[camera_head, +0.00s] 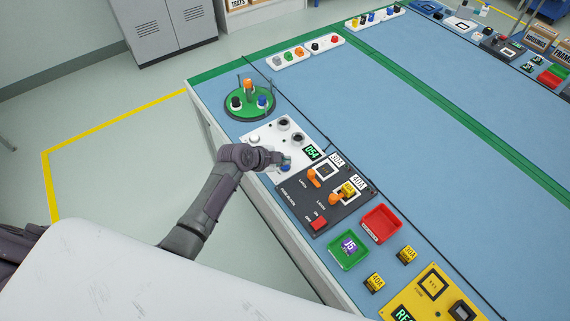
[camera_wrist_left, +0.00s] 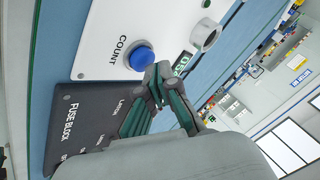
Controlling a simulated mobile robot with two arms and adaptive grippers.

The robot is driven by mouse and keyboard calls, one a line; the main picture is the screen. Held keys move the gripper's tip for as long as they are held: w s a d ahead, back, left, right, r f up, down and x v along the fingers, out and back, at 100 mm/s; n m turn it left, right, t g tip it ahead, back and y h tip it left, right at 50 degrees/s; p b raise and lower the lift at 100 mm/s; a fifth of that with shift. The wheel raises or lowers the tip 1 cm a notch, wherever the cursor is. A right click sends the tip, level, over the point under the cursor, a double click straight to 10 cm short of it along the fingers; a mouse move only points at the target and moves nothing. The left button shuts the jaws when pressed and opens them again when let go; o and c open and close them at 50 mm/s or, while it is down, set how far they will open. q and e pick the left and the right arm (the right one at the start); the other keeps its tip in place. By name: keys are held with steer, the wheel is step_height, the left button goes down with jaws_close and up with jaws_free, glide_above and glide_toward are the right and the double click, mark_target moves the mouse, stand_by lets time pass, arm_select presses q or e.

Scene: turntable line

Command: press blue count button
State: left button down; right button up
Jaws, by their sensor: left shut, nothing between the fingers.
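The blue count button (camera_head: 286,168) sits on a white panel (camera_head: 262,136), partly hidden by my left gripper in the head view. In the left wrist view the round blue button (camera_wrist_left: 139,59) shows beside the printed word COUNT. A green-digit display (camera_head: 312,152) is on the same panel. My left gripper (camera_head: 283,160) is shut and empty, its tips close to the button. In the left wrist view its fingertips (camera_wrist_left: 157,82) appear just at the button's lower right edge. I cannot tell whether they touch it. My right gripper is not in view.
A dark fuse block panel (camera_head: 318,198) with orange levers and a red switch adjoins the white panel. A green turntable (camera_head: 250,104) stands on its other side. Green (camera_head: 348,250) and red (camera_head: 381,223) trays lie nearer. The blue table middle (camera_head: 420,130) is clear.

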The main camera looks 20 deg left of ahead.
arm_select(q)
steer(key=shift+f+b, duration=0.35)
steer(key=shift+f, duration=0.05)
stand_by(0.5)
steer(key=shift+r+p, duration=0.7)
steer(key=shift+r, duration=0.2)
step_height(320, 180, up, 5)
steer(key=p, duration=0.4)
stand_by(0.6)
